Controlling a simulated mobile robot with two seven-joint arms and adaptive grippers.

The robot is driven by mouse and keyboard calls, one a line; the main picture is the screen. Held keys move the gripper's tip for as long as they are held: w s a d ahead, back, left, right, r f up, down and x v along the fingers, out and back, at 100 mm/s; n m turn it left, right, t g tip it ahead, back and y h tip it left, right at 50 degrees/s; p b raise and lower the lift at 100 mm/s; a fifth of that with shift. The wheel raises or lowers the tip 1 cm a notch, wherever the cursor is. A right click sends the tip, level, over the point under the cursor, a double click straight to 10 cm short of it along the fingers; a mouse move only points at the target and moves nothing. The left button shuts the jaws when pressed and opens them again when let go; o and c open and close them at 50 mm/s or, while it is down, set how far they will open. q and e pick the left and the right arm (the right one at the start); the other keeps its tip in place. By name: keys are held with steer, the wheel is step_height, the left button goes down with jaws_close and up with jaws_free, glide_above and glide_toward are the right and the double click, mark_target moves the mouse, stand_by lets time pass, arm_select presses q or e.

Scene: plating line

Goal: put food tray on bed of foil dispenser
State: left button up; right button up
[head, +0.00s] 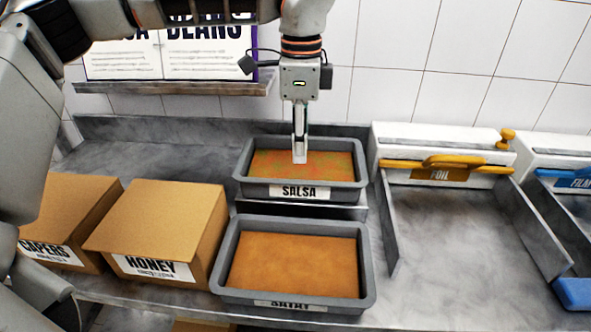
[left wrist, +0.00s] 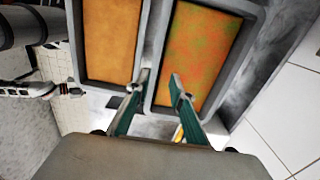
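My left gripper (head: 299,158) points down over the SALSA tray. In the left wrist view its fingers (left wrist: 158,78) are apart with nothing held, near that tray's rim. Whether they touch it is unclear. The foil dispenser (head: 440,150) has a yellow handle and a bare metal bed (head: 455,235) with side walls.
Cardboard boxes labelled HONEY (head: 160,225) and CAPERS (head: 70,220) stand left of the trays. A film dispenser (head: 565,180) with blue parts is at the far right. A shelf (head: 180,88) hangs on the wall. Part of what looks like my right arm shows small in the left wrist view (left wrist: 30,90).

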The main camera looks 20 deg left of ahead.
mark_target(300, 175)
arm_select(q)
steer(key=shift+s+d+f+p, duration=0.1)
steer(key=shift+f+p, duration=0.15)
steer(key=shift+f, duration=1.65)
steer(key=shift+s+f+p, duration=0.1)
steer(key=shift+f+p, duration=0.15)
steer(key=shift+f, duration=1.65)
jaws_close()
steer(key=shift+w, duration=0.1)
